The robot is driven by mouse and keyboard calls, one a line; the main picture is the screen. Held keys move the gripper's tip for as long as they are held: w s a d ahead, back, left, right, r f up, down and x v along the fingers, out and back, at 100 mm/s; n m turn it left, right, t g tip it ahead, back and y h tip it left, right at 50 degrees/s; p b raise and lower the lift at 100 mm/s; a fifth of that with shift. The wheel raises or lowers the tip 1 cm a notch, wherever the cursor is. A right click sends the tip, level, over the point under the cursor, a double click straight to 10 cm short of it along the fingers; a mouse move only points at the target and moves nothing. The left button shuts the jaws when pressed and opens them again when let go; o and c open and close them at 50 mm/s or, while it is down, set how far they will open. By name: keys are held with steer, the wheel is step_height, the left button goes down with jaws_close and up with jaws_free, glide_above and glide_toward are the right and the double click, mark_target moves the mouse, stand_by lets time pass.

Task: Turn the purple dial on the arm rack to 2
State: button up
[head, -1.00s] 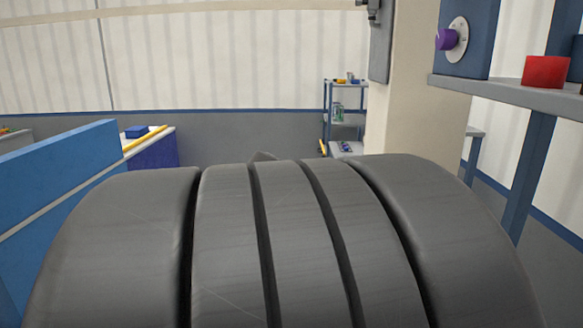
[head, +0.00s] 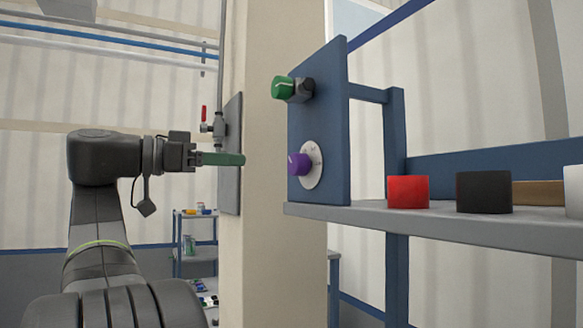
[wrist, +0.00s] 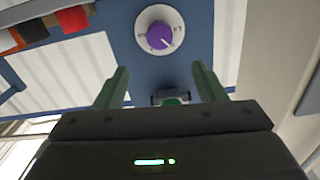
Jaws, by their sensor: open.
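The purple dial (head: 298,163) sits on a round white plate (head: 314,166) on the blue upright panel (head: 335,125) of the rack. In the wrist view the dial (wrist: 159,37) is ahead of my fingertips, with its white pointer line towards the lower right; the plate's marks are too small to read surely. My gripper (head: 243,160) is open and empty, its green fingers level with the dial and apart from it, to its left. In the wrist view my gripper (wrist: 160,75) shows its fingers spread, with the dial beyond the gap.
A green knob (head: 283,87) is above the dial on the same panel. The grey shelf (head: 430,214) holds a red block (head: 408,192) and a black block (head: 484,192). A beige column (head: 265,230) stands behind my gripper, with a red-handled valve (head: 205,117) near it.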

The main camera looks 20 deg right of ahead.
mark_target(292, 164)
steer(key=d+p, duration=0.1)
steer(key=d, duration=0.3)
steer(key=w+d+p, duration=0.1)
steer(key=d, duration=0.4)
steer(key=d+p, duration=0.1)
steer(key=d, duration=0.3)
steer(key=shift+w+d, duration=0.15)
steer(key=shift+w, duration=0.25)
steer(key=c, duration=1)
steer(key=shift+f+b, duration=0.15)
steer(key=shift+b, duration=0.15)
